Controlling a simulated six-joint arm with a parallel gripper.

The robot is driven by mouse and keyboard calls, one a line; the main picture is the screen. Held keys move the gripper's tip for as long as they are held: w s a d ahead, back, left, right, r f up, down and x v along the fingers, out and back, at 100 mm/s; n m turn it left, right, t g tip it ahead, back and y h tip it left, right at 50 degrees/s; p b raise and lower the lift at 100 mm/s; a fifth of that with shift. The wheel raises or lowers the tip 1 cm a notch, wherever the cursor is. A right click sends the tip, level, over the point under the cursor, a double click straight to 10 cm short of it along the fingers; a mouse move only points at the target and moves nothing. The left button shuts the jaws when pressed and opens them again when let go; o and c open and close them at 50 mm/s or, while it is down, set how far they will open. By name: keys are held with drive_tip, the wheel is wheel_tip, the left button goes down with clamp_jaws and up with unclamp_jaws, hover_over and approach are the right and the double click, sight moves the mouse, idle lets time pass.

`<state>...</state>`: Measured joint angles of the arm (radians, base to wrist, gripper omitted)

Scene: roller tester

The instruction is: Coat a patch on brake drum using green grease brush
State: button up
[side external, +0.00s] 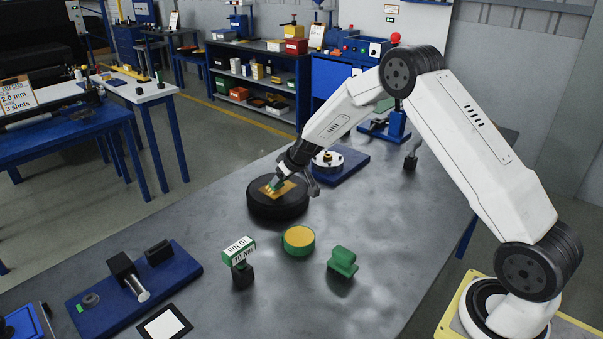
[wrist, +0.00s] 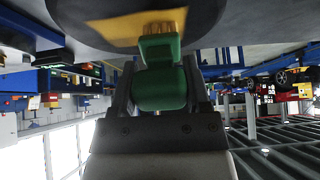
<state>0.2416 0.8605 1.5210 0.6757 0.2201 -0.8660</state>
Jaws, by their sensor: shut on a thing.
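The brake drum (side external: 277,207) is a black, round, low cylinder on the grey table, with a yellow patch (side external: 290,188) on its top. My gripper (side external: 288,172) is shut on the green grease brush (wrist: 160,88), above the drum. The green handle sits between the two fingers in the wrist view. The brush's yellowish bristles (wrist: 160,30) are at the yellow patch, seemingly touching it. The drum's dark face (wrist: 210,12) also shows at the top of the wrist view. Part of the patch is hidden by the brush. A round green tin (side external: 298,240) with a yellow top stands in front of the drum.
A green grooved block (side external: 342,261) and a labelled green-and-white piece on a black stand (side external: 241,260) stand near the tin. A blue fixture (side external: 180,282) lies front left. A white-and-black hub on a blue plate (side external: 345,168) sits behind my gripper. The table's right front is clear.

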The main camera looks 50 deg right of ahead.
drive_tip(key=a, duration=0.3)
drive_tip(key=shift+a, duration=0.15)
wheel_tip(320, 180, up, 8)
idle(0.5)
drive_tip(key=shift+d, duration=0.2)
idle(0.6)
drive_tip(key=w+d+r, duration=0.2)
drive_tip(key=d+r, duration=0.2)
drive_tip(key=d, duration=0.6)
drive_tip(key=shift+w+d, duration=0.25)
drive_tip(key=shift+w, duration=0.1)
drive_tip(key=shift+f, duration=0.1)
drive_tip(key=shift+f, duration=2.4)
drive_tip(key=shift+r, duration=0.5)
